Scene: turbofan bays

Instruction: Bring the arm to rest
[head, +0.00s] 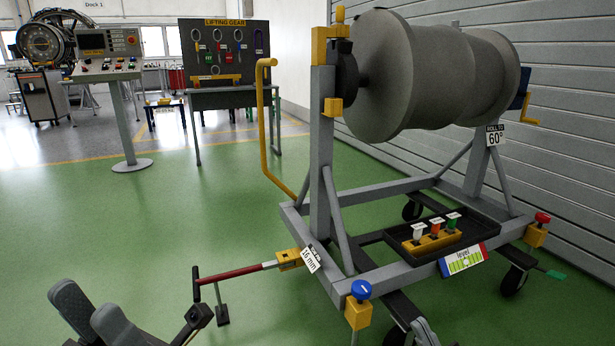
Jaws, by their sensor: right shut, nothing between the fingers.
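My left gripper (90,303) is at the bottom left edge, over the green floor. Its two grey fingers stand apart with nothing seen between them. My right gripper (426,332) is at the bottom edge, right of centre, and only a small grey tip part shows. It is shut with nothing held and appears near the front leg of the grey wheeled stand (399,273). I cannot tell whether it touches the stand. Most of both arms is out of view.
The stand carries a big grey drum (430,75). A red-handled bar (240,273) juts left from its frame, and a blue knob (361,290) sits at its front corner. A black tray (375,238) holds a yellow block. Open green floor (150,220) lies left.

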